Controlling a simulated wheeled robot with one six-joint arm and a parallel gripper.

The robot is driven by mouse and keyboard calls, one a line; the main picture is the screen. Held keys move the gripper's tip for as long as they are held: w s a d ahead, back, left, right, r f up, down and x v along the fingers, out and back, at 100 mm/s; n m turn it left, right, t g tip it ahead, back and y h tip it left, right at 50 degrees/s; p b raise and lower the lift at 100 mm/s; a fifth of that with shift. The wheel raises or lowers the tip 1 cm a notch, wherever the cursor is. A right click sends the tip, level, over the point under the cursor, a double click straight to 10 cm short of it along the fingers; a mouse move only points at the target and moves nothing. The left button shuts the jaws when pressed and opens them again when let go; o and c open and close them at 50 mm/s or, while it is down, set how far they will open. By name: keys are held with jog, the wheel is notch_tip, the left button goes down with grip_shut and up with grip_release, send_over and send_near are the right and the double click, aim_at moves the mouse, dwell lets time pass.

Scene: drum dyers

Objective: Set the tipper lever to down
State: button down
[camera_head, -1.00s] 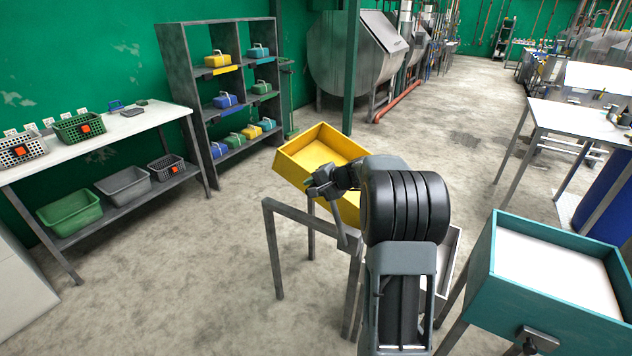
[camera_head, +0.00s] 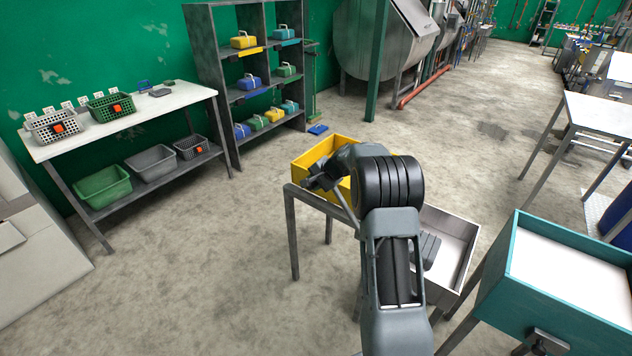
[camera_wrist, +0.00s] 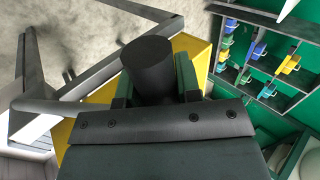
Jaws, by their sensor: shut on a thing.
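The tipper is a yellow tray (camera_head: 311,158) on a grey metal frame (camera_head: 292,235). It sits low and close to level on the frame, partly hidden behind my arm. My gripper (camera_head: 322,180) is at the tray's near side. In the wrist view, my gripper (camera_wrist: 155,80) is shut on the dark cylindrical grip of the tipper lever (camera_wrist: 148,58), with a green finger pad on each side. A grey rod runs off to the left there. The yellow tray (camera_wrist: 195,48) shows behind the grip.
A metal tray (camera_head: 467,250) with a dark grey block (camera_head: 430,248) in it stands right of the tipper. A teal box (camera_head: 555,310) stands farther right.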

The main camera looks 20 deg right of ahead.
jog(key=shift+f, duration=0.4)
jog(key=c, duration=1.3)
grip_release()
jog(key=shift+s, duration=0.1)
jog(key=o, duration=0.3)
jog(key=shift+w+a+f, duration=0.1)
jog(key=shift+w, duration=0.1)
jog(key=shift+o, duration=1)
jog(key=shift+r, duration=0.2)
jog(key=shift+s+r, duration=0.1)
jog(key=shift+r, duration=0.1)
jog(key=b+v, duration=0.2)
jog(key=v, duration=1.1)
jog(key=shift+d, duration=0.2)
jog(key=shift+s, duration=0.1)
